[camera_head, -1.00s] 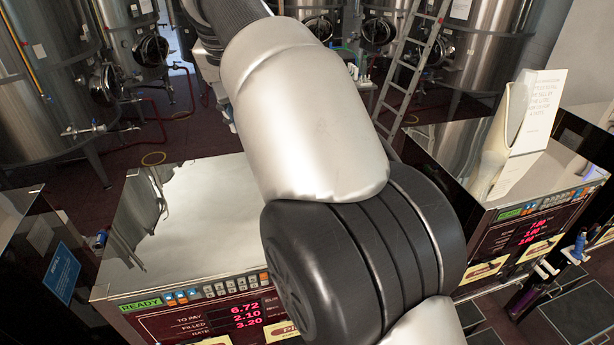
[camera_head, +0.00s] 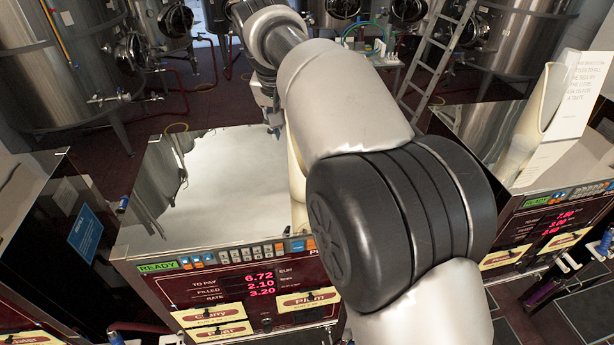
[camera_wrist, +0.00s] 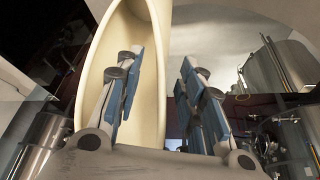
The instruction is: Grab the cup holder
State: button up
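A tall cream cup holder (camera_head: 297,175) with an open, scooped front stands on top of the middle pump. My arm hides much of it in the head view. In the wrist view the cup holder (camera_wrist: 150,22) fills the middle left, its hollow facing me. My gripper (camera_wrist: 160,66) is open. Its left finger is in front of the hollow, and its right finger is beyond the holder's right edge. That edge lies between the fingers; I cannot tell whether they touch it. In the head view my gripper (camera_head: 272,122) is partly visible beside the holder's top.
The middle pump's shiny top (camera_head: 225,185) is otherwise clear. A second cream holder (camera_head: 530,125) with a white card (camera_head: 575,95) stands on the right pump. A dark pump with a blue label (camera_head: 86,232) is at left. Steel tanks (camera_head: 75,65) and a ladder (camera_head: 437,55) stand behind.

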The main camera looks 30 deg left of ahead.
jog(key=x, duration=0.3)
jog(key=shift+w, duration=0.1)
jog(key=shift+d, duration=0.1)
jog(key=shift+c, duration=0.2)
grip_shut()
dwell(0.6)
